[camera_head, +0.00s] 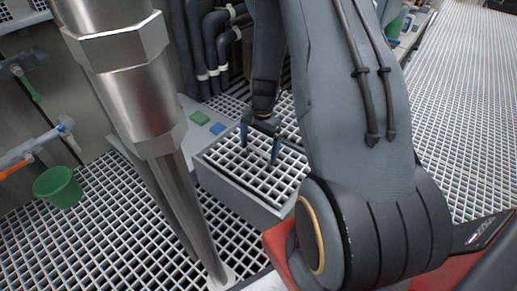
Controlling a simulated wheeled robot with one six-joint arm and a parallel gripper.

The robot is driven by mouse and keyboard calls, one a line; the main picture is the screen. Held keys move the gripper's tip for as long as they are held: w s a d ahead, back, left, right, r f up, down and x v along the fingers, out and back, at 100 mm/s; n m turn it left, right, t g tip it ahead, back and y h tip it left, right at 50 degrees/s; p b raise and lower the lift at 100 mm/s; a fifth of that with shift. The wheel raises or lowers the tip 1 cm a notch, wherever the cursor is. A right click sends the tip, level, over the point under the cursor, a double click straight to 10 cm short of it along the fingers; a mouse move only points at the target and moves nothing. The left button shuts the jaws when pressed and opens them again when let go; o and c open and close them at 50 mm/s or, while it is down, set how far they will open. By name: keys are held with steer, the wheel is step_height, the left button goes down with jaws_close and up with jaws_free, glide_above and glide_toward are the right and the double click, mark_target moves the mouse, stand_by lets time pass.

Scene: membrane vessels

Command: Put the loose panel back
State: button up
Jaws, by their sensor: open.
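My gripper (259,155) is in the middle of the view, pointing down with its two blue fingers apart. It is over a square grated panel (228,159) that lies on top of a low grey box. A small pale spot shows between the fingers, too small to make out. The picture does not show whether the fingers touch the grating. I cannot tell for sure whether this grating is the loose panel. My arm hides the right side of the box.
A thick metal column (135,105) stands at the left front of the box. A green block (199,118) and a blue block (217,128) lie behind the box. A green bucket (59,187) is at the far left. Dark pipes (205,50) rise behind. Open grated floor (465,120) lies at right.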

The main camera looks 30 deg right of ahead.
step_height(320, 180, up, 13)
steer(key=d+p, duration=0.1)
steer(key=p, duration=0.4)
steer(key=shift+w+d+p, duration=0.2)
steer(key=shift+w+p, duration=0.05)
steer(key=shift+p, duration=0.05)
steer(key=shift+f, duration=0.1)
